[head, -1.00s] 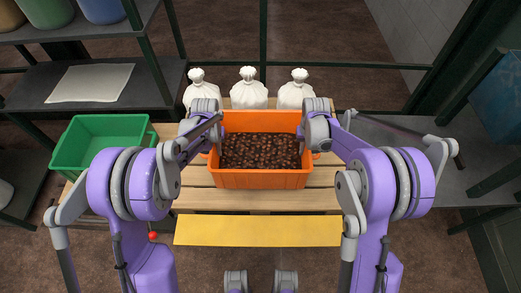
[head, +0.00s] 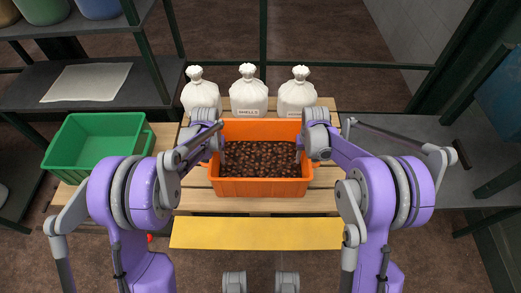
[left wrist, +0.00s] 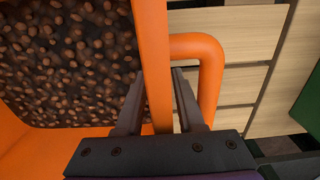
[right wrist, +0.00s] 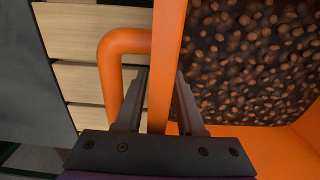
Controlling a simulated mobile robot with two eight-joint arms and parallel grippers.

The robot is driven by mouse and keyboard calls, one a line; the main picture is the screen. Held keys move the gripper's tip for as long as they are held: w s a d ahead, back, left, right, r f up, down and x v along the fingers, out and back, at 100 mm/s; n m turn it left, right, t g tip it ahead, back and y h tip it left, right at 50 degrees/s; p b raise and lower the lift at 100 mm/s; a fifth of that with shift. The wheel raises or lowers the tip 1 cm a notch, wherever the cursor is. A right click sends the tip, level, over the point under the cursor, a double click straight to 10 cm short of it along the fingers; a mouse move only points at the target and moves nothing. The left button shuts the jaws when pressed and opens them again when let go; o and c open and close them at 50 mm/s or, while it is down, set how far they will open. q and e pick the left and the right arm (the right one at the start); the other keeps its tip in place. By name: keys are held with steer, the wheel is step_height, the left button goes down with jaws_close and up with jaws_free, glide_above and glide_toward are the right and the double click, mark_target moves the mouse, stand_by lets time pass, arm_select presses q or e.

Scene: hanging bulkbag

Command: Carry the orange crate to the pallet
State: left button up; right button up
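The orange crate (head: 262,187), filled with brown nut-like pieces, is upright over the wooden slatted pallet (head: 195,203) in the head view. I cannot tell whether its base touches the slats. My left gripper (left wrist: 157,75) is shut on the crate's left wall, one finger on each side, inside the orange handle loop (left wrist: 212,75). My right gripper (right wrist: 163,75) is shut on the right wall the same way, beside its handle loop (right wrist: 108,70). The arms hide parts of the side walls in the head view.
Three white tied sacks (head: 249,92) stand just behind the crate. A green crate (head: 85,173) is at the left. A yellow strip (head: 255,233) lies in front of the pallet. Dark shelves (head: 90,95) are at left, a grey surface (head: 430,180) at right.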

arm_select(q)
steer(key=shift+r, duration=0.1)
step_height(320, 180, up, 8)
steer(key=shift+f, duration=0.15)
arm_select(e)
step_height(320, 180, up, 12)
steer(key=shift+r, duration=0.1)
stand_by(0.7)
stand_by(0.3)
